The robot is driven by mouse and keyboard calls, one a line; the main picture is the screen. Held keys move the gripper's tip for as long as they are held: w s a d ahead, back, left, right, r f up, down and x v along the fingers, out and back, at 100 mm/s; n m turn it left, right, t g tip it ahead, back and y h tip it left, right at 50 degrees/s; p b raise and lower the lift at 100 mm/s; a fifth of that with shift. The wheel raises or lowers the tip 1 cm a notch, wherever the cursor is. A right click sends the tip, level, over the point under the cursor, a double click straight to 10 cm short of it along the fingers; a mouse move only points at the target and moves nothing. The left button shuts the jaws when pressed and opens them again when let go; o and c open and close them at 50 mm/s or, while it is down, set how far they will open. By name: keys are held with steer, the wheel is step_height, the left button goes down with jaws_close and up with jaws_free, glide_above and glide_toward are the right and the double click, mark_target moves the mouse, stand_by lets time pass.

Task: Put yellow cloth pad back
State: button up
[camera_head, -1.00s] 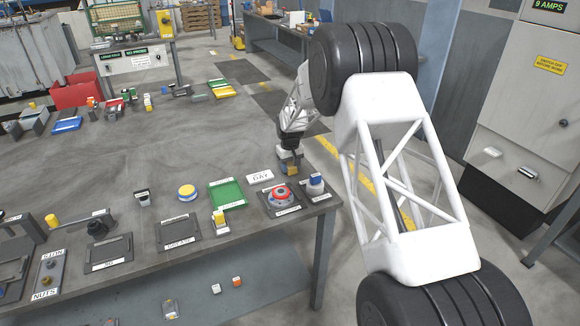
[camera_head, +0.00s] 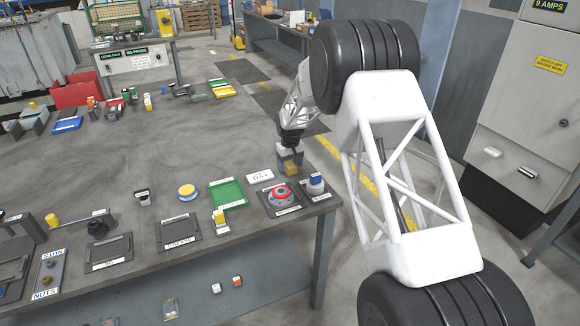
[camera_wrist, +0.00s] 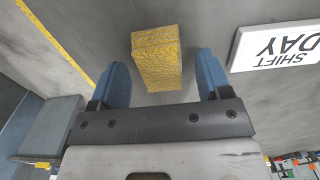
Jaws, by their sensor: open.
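The yellow cloth pad (camera_wrist: 157,58) is a small, thick, textured block. In the wrist view it sits between the two blue fingers of my gripper (camera_wrist: 163,72) and reaches past their tips, with a gap on either side. My gripper is open around it and does not visibly grip it. In the head view the pad (camera_head: 290,169) shows just below my gripper (camera_head: 290,157), near the table's right back edge. It appears to rest on the table, but its underside is hidden.
A white SHIFT DAY sign (camera_head: 260,176) lies left of the pad; it also shows in the wrist view (camera_wrist: 277,45). A green tray (camera_head: 227,193) lies further left.

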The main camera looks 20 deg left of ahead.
mark_target(291, 165)
step_height(291, 165, up, 11)
stand_by(0.6)
stand_by(0.5)
steer(key=shift+r, duration=0.1)
steer(key=s+d+r+m, duration=0.1)
steer(key=s+d+r, duration=0.3)
steer(key=d+r, duration=0.45)
steer(key=s+d+r+m, duration=0.1)
steer(key=s+d+r, duration=0.4)
steer(key=d, duration=0.6)
steer(key=s+d+r+m+t, duration=0.1)
steer(key=s+d+r, duration=0.45)
steer(key=d, duration=0.25)
steer(key=s+d+r+m, duration=0.2)
steer(key=s+d+r, duration=0.2)
steer(key=s+d, duration=0.3)
steer(key=s+d+m+t, duration=0.1)
steer(key=s+d, duration=0.5)
steer(key=s, duration=0.2)
steer(key=s+d+m, duration=0.1)
steer(key=s+d, duration=0.5)
steer(key=s, duration=0.3)
steer(key=s+d+f+m, duration=0.1)
steer(key=s+d+f, duration=0.1)
steer(key=s, duration=0.6)
steer(key=s+d+f+m, duration=0.1)
steer(key=s+d, duration=0.3)
steer(key=s, duration=0.5)
steer(key=shift+s+f+t, duration=0.3)
steer(key=shift+f, duration=0.25)
